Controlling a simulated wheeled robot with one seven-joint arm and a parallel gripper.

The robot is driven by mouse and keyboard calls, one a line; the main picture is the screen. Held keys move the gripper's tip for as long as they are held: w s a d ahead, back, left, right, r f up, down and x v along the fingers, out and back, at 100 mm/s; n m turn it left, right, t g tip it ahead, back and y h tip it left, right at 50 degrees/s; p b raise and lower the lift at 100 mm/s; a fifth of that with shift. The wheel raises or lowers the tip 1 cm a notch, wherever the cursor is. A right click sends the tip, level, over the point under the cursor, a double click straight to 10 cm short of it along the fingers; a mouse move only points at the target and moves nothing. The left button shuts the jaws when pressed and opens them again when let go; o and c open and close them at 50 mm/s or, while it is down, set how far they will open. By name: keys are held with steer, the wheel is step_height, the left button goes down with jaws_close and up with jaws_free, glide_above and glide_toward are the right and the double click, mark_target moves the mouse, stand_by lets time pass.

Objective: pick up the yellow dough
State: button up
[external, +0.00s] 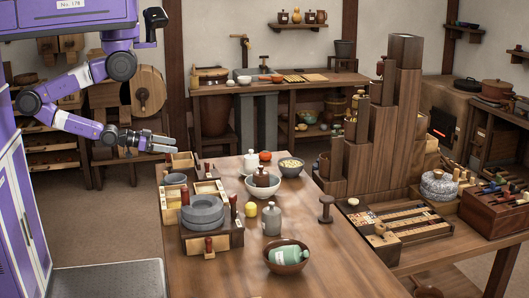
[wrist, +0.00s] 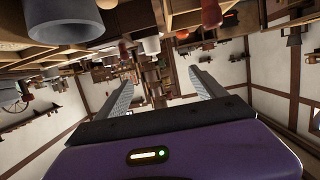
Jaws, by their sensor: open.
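A small yellow lump, which looks like the dough (external: 251,209), sits on the wooden table (external: 215,275), left of a grey jar (external: 272,220) and right of the grey round quern stone (external: 203,212). My gripper (external: 174,144) is open and empty, off the table's far left corner and above tabletop height, well away from the yellow lump. In the wrist view my two fingers (wrist: 161,78) stand wide apart with nothing between them. That view looks upside down, and I cannot make out the yellow lump in it.
Wooden boxes (external: 181,161) and a grey cup (external: 175,180) stand between my gripper and the lump. The near tabletop is clear.

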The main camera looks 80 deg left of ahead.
steer(key=c, duration=0.4)
